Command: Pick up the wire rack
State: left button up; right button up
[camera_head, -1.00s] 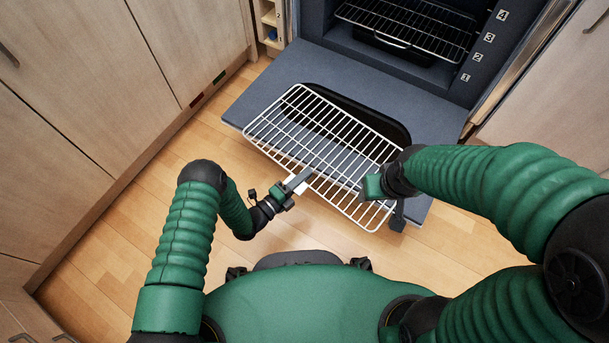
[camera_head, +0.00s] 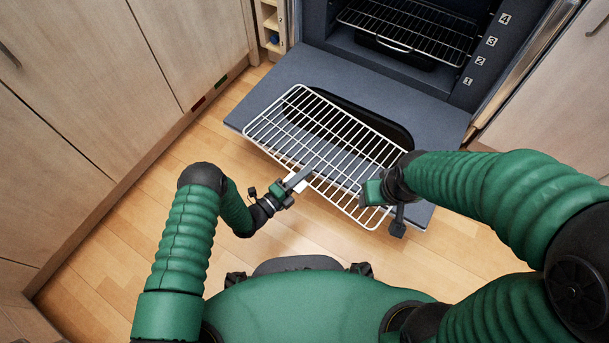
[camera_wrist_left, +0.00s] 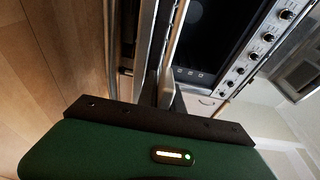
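The wire rack (camera_head: 330,145) is a pale metal grid in the head view, seen over the lowered oven door (camera_head: 255,95) and past its near edge. My left gripper (camera_head: 299,180) is at the rack's near long edge and shut on it, one grey finger showing over the wires. My right gripper (camera_head: 378,199) is at the rack's right end and looks shut on it; its fingertips are partly hidden by its own body. In the left wrist view the dark fingers (camera_wrist_left: 166,92) show, with thin edges beside them; the grip itself is unclear.
The open oven (camera_head: 400,50) holds another rack (camera_head: 410,25) above a dark tray. Wooden cabinets (camera_head: 80,90) stand on the left and a pale cabinet front (camera_head: 560,95) on the right. The wooden floor (camera_head: 130,230) is clear at left.

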pick_arm(q)
jog(key=o, duration=0.5)
jog(key=shift+w+f, duration=0.1)
jog(key=shift+f, duration=0.05)
jog(key=shift+c, duration=0.2)
jog(key=shift+a, duration=0.15)
jog(key=p+v, duration=0.7)
jog(key=v, duration=0.9)
jog(key=shift+s+a+p, duration=0.3)
pick_arm(e)
jog(key=w+v, duration=0.1)
jog(key=v, duration=0.6)
jog(key=shift+w+r, duration=0.35)
jog(key=shift+c, duration=0.5)
